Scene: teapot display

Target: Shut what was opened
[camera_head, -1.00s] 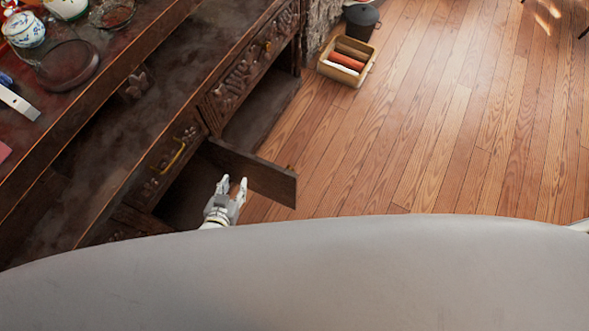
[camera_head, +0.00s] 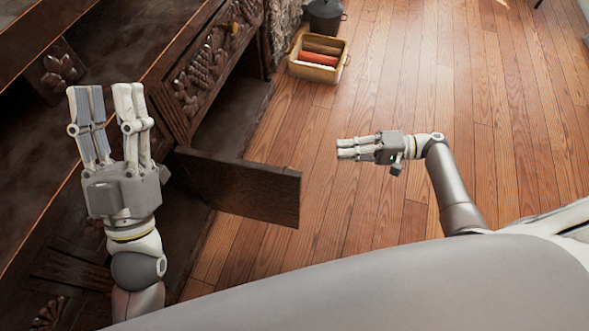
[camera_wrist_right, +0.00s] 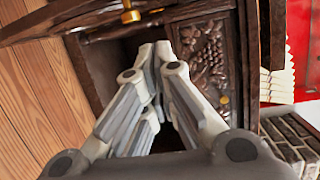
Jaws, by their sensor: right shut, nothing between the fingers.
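A dark wooden cabinet door (camera_head: 240,188) stands open, sticking out from the carved cabinet over the floor. The dark cabinet opening (camera_wrist_right: 112,65) shows in the right wrist view, beside a carved panel (camera_wrist_right: 205,55) with a small gold knob. My left gripper (camera_head: 104,90) is open and empty, raised in front of the cabinet, left of the door. My right gripper (camera_head: 340,147) is shut and empty, pointing left, over the floor to the right of the door's free edge and apart from it. Its fingers (camera_wrist_right: 155,55) also show in the right wrist view.
A wooden crate (camera_head: 318,68) with rolled items stands on the floor at the back, with a dark pot (camera_head: 326,15) behind it. The wooden floor (camera_head: 480,130) right of the door is clear. My own pale body covers the bottom of the head view.

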